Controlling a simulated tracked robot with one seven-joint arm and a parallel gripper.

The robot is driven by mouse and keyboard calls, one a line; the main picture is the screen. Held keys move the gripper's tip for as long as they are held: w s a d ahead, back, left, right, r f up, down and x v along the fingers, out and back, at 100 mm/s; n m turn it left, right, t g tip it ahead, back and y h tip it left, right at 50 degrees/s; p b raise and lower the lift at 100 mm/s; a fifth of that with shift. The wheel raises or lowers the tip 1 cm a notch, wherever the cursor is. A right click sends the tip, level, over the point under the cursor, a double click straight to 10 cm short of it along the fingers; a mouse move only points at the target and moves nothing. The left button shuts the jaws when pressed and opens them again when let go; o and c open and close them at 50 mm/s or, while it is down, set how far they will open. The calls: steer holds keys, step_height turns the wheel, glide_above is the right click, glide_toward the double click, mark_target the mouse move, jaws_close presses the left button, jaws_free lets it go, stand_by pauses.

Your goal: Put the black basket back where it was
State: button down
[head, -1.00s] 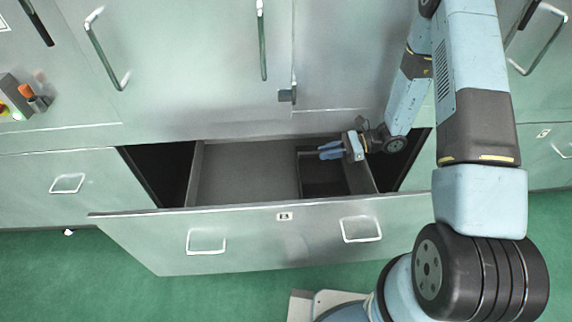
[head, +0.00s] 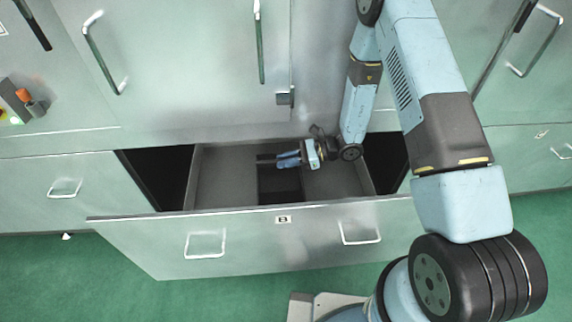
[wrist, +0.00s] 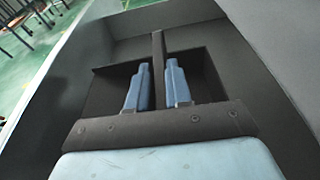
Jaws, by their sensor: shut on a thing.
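The black basket (head: 281,188) is inside the open drawer (head: 215,185), near the drawer's middle. My gripper (head: 277,160) is at the basket's top and is shut on it. In the wrist view, my two blue fingers (wrist: 156,88) stand on either side of a thin dark upright wall or divider of the basket (wrist: 113,86). The fingers hide part of that wall. I cannot tell whether the basket's underside touches the drawer floor.
The drawer front (head: 250,235) has two handles and stands pulled out over the green floor (head: 90,275). Bare drawer floor lies left and right of the basket. Closed cabinet doors (head: 190,70) rise behind. A small control box (head: 22,100) is at the left.

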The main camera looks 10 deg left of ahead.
step_height(320, 180, down, 2)
steer(key=shift+f, duration=0.1)
steer(key=c, duration=1.1)
jaws_free()
steer(key=shift+o, duration=0.2)
steer(key=v, duration=1.2)
steer(key=s+d+r+n+h, duration=0.25)
steer(key=r+n, duration=0.25)
steer(key=r, duration=0.7)
steer(key=s+d+r+n+h, duration=0.2)
steer(key=d+r+n+h, duration=0.15)
steer(key=r, duration=0.85)
steer(key=s+d+r+n+t+h, duration=0.3)
steer(key=s+d+r, duration=0.4)
steer(key=r, duration=0.3)
steer(key=s+d+r+n+t+h, duration=0.4)
steer(key=s+d+r+t+h, duration=0.1)
steer(key=s+d+r, duration=0.3)
steer(key=shift+s+d+r+t+h, duration=0.3)
steer(key=shift+s+r+t, duration=0.2)
steer(key=shift+s+r, duration=0.35)
